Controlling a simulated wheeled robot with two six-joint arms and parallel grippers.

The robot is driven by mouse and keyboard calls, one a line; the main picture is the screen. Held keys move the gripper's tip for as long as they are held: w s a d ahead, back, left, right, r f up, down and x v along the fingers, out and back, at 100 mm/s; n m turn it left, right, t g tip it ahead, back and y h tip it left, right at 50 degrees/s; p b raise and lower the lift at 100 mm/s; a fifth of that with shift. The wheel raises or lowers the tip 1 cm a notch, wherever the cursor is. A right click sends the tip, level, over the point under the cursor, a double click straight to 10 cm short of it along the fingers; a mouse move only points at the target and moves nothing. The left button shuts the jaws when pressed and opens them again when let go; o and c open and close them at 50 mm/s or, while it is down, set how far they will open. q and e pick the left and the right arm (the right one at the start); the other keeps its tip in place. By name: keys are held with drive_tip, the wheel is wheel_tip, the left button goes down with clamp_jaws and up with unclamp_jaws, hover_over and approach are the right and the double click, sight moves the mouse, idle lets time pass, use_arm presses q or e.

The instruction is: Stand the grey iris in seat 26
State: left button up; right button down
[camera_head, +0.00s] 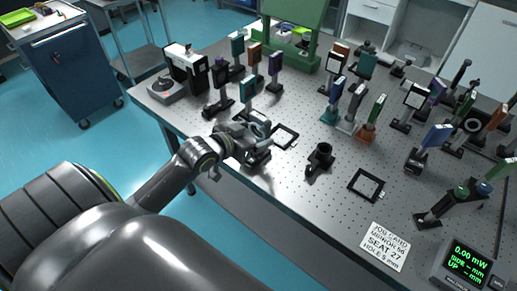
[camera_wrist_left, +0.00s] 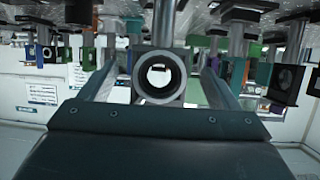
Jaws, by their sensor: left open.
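My left gripper (camera_head: 258,132) is over the near left part of the table, its arm coming in from the left. In the left wrist view its two fingers (camera_wrist_left: 160,88) are apart. A dark grey ring with a round hole (camera_wrist_left: 159,76), which looks like the iris, shows between the fingers; I cannot tell whether they touch it. In the head view the gripper largely hides this part. Two black square outlines lie on the table, one just right of the gripper (camera_head: 285,137) and one farther right (camera_head: 366,185); their seat numbers are not readable. My right gripper is not in view.
Several upright coloured optics, such as a teal plate (camera_head: 247,85), stand behind the gripper. A job card (camera_head: 385,246) reading "SEAT 27" and a green-lit meter (camera_head: 466,265) are at the near right.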

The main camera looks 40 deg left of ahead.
sight(258, 132)
use_arm(q)
drive_tip(key=x, duration=0.4)
drive_tip(key=shift+w+d+f+p, duration=0.1)
drive_tip(key=shift+w+f+p, duration=0.1)
drive_tip(key=shift+w+p, duration=0.2)
drive_tip(key=shift+s, duration=0.1)
drive_tip(key=shift+r, duration=0.1)
clamp_jaws()
